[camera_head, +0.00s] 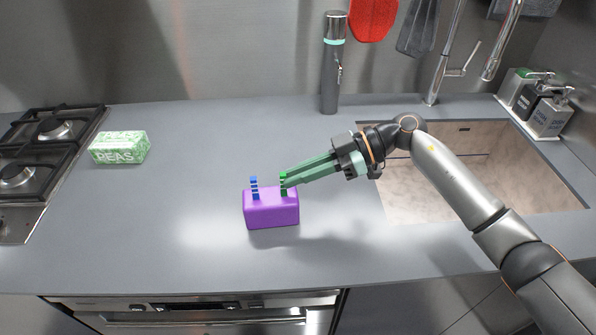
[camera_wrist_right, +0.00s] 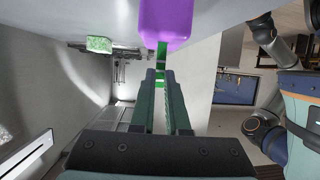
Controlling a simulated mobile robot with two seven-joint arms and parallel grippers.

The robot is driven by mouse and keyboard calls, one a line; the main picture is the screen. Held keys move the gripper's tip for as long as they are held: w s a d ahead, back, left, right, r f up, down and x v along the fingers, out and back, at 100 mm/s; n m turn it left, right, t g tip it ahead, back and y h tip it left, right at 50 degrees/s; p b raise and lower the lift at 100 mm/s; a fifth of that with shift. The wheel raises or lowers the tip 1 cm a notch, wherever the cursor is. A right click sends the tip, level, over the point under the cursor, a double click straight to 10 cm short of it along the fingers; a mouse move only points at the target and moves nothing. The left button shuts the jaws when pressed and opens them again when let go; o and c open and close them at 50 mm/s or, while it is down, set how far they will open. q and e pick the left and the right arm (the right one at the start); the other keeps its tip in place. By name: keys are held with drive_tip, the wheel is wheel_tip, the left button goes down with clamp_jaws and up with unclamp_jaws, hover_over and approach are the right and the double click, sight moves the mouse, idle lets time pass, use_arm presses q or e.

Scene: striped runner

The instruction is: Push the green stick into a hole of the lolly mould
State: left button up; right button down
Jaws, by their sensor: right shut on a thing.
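The purple lolly mould (camera_head: 271,210) stands on the grey worktop in the head view. A blue stick (camera_head: 254,187) stands upright in its left part. The green stick (camera_head: 284,180) stands upright at the right part of the mould's top. My right gripper (camera_head: 285,183) reaches in from the right, shut on the green stick. In the right wrist view the green stick (camera_wrist_right: 161,56) runs from between the fingertips (camera_wrist_right: 160,76) to the purple mould (camera_wrist_right: 165,20). How deep the stick sits in a hole cannot be told. My left gripper is not in view.
A green and white peas box (camera_head: 119,148) lies at the left near the gas hob (camera_head: 40,150). A grey cylinder (camera_head: 332,65) stands at the back. The sink (camera_head: 480,175) is at the right, with dispensers (camera_head: 540,105) behind it. The worktop around the mould is clear.

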drive_tip(key=shift+f, duration=0.15)
drive_tip(key=c, duration=0.8)
unclamp_jaws()
drive_tip(key=shift+c, duration=0.2)
drive_tip(key=shift+d, duration=0.1)
drive_tip(key=b+v, duration=0.1)
drive_tip(key=v, duration=1.1)
drive_tip(key=shift+d, duration=0.15)
